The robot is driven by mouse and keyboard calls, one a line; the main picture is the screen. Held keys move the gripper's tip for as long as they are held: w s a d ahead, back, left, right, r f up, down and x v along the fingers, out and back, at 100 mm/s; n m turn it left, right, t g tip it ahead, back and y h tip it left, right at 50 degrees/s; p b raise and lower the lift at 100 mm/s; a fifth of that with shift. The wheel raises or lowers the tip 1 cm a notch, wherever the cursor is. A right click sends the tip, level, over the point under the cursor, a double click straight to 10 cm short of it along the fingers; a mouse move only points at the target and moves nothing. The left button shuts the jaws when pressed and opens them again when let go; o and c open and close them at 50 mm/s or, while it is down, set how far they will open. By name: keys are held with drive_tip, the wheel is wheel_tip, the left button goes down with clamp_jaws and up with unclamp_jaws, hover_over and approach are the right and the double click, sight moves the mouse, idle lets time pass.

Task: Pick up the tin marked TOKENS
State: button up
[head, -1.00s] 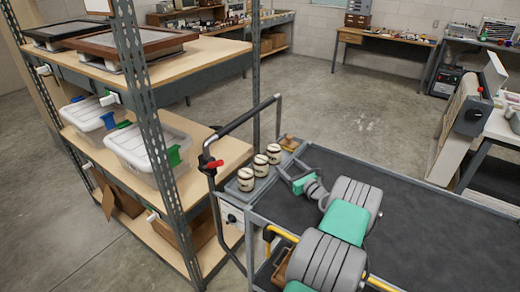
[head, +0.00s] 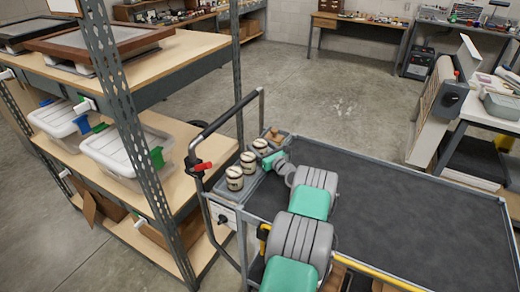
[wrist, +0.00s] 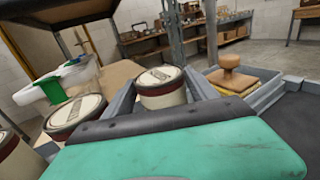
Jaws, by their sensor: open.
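My gripper (head: 272,161) is open at the far end of the row. In the wrist view one tin (wrist: 162,92) shows between the grey fingers, its lower part hidden by my gripper's body. Another tin (wrist: 76,115) stands outside the left finger.
A wooden knobbed block (wrist: 230,78) sits right of the fingers, in the tray's far part. The cart's black handle (head: 225,120) and the metal shelving (head: 130,120) with lidded boxes stand left. The cart's dark top (head: 400,210) is clear at right.

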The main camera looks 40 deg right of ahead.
drive_tip(key=shift+s, duration=0.1)
drive_tip(key=shift+c, duration=0.5)
drive_tip(key=shift+d, duration=0.1)
clamp_jaws()
